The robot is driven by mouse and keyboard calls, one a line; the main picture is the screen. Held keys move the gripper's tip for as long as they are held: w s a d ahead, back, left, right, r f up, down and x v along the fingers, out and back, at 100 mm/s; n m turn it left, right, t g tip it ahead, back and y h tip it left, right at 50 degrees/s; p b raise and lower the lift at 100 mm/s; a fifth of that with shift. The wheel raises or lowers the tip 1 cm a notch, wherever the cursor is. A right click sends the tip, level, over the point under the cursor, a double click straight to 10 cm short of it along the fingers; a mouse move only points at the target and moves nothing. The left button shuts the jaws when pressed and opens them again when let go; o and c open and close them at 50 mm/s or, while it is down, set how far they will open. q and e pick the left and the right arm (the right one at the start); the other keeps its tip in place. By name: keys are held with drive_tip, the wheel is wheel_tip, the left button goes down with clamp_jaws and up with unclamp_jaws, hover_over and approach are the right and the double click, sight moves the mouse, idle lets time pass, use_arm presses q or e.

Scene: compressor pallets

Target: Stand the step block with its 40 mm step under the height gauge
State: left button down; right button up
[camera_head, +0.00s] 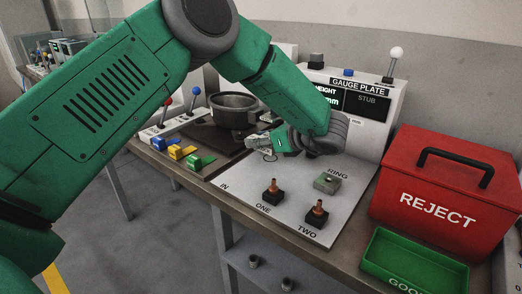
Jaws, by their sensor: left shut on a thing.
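My left gripper (262,143) reaches in from the left over the back of the light gauge plate (243,178). It is shut on a small grey piece; the arm and the small size hide its shape, so I cannot tell whether it is the step block or which way its steps face. The height gauge readout (327,97) is on the console behind, partly covered by my left arm. The spot under the gauge is hidden behind my forearm and wrist. My right gripper is not in view.
Two dark blocks with copper-coloured pegs (273,192) (317,214) and a grey-green block (327,182) at RING stand on the plate. A pot (234,108) and coloured clips (182,152) are left. The red REJECT box (450,190) and green GOOD tray (413,262) are right.

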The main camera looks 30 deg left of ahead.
sight(262, 154)
use_arm(q)
drive_tip(key=shift+w+d+r, duration=0.15)
drive_tip(key=shift+w+d, duration=0.15)
drive_tip(key=shift+w, duration=0.4)
drive_tip(key=f, duration=0.2)
drive_tip(key=a+f, duration=0.1)
drive_tip(key=f, duration=0.1)
drive_tip(key=shift+b, duration=0.4)
drive_tip(key=shift+r, duration=0.1)
drive_tip(key=c, duration=1)
unclamp_jaws()
drive_tip(key=shift+d, duration=0.25)
drive_tip(key=shift+c, duration=0.2)
drive_tip(key=shift+d, duration=0.15)
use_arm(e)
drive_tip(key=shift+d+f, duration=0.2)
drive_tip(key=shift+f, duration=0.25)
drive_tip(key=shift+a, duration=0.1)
